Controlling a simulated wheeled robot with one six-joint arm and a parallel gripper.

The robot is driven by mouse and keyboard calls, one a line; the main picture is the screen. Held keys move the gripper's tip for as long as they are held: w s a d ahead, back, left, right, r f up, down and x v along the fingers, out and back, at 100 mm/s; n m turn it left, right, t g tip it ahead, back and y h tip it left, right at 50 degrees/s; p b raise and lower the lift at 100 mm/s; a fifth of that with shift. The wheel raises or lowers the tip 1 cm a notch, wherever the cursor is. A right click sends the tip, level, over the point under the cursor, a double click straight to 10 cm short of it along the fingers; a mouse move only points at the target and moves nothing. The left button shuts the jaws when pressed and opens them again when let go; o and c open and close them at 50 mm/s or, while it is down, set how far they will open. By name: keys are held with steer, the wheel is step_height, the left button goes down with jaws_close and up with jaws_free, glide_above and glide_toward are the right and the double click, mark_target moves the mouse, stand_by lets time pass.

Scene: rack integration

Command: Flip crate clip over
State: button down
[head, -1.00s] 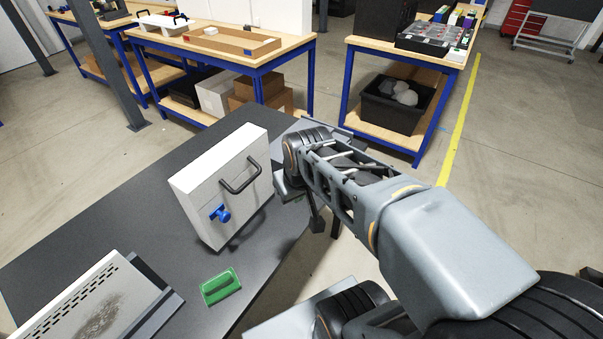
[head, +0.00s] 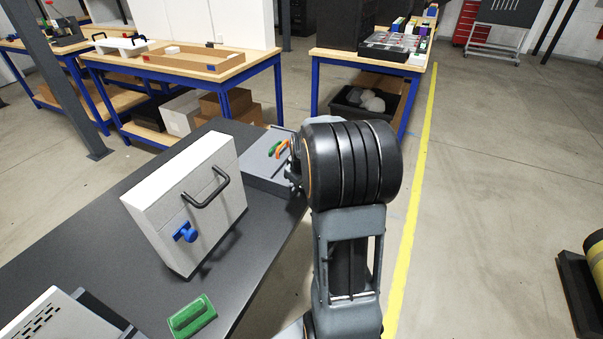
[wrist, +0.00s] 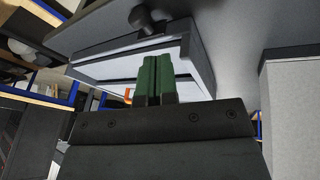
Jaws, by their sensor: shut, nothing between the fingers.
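My gripper shows in the wrist view as two dark green fingers (wrist: 155,80), shut together with nothing between them. They point at a shallow grey tray-like box (wrist: 199,60) with a pale inside. A dark knob-like part (wrist: 145,20) stands at its edge; I cannot tell whether this is the crate clip. In the head view my gripper is mostly hidden behind my dark wrist joint. A grey box (head: 262,180) lies beside it at the table's far right end, with a small orange part (head: 281,149) and a small green part (head: 273,150) at it.
A white case (head: 190,200) with a black handle (head: 206,190) and a blue knob (head: 185,232) stands on the dark table (head: 90,215). A green block (head: 192,316) lies near the front edge. A vented grey box (head: 50,320) is at lower left. Wooden workbenches (head: 190,66) stand behind.

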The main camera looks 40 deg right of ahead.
steer(key=x, duration=0.2)
steer(key=d+x, duration=0.1)
steer(key=x, duration=0.1)
steer(key=shift+s, duration=0.15)
steer(key=shift+d+f, duration=0.55)
steer(key=shift+f, duration=0.25)
